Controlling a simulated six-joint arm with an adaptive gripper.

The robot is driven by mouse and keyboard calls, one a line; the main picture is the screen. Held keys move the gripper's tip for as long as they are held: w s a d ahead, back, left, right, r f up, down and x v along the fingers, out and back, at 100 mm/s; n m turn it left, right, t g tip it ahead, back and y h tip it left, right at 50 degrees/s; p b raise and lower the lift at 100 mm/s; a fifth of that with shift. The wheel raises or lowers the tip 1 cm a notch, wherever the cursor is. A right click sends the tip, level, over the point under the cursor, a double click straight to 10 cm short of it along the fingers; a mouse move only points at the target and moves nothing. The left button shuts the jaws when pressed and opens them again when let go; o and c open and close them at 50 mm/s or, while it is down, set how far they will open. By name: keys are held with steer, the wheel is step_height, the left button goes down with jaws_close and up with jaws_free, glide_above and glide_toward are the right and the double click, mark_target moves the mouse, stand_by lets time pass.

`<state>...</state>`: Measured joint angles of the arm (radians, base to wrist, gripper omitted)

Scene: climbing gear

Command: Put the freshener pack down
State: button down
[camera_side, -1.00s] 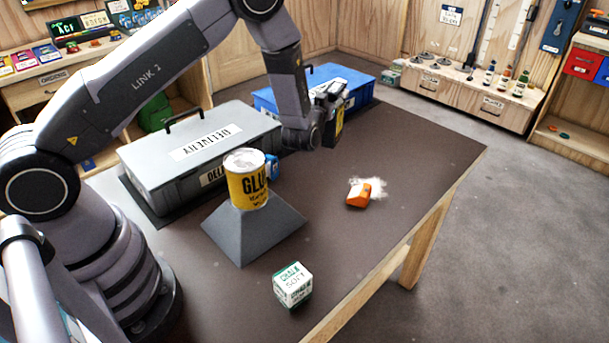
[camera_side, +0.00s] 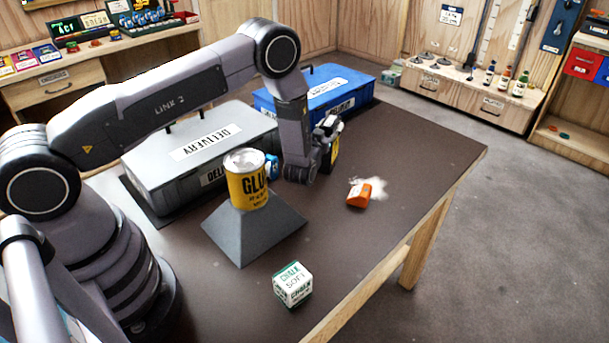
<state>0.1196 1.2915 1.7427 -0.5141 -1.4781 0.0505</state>
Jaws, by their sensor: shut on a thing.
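My gripper (camera_side: 327,130) is at the middle right of the arm's reach, in front of the blue box. It is shut on a dark pack with a yellow part, the freshener pack (camera_side: 333,152), held upright. The pack is low, close to the table top (camera_side: 420,150). I cannot tell whether its bottom edge touches the table. The wrist hides part of the pack's left side, and the fingers cover its top.
A grey delivery box (camera_side: 150,177) and a blue box (camera_side: 360,90) stand at the back. A yellow glue can (camera_side: 247,188) sits on a grey sloped stand (camera_side: 250,240). An orange item (camera_side: 359,195) with white powder and a chalk cube (camera_side: 293,285) lie nearer. The table's right side is clear.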

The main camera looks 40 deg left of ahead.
steer(key=c, duration=0.7)
jaws_free()
steer(key=shift+f, duration=0.15)
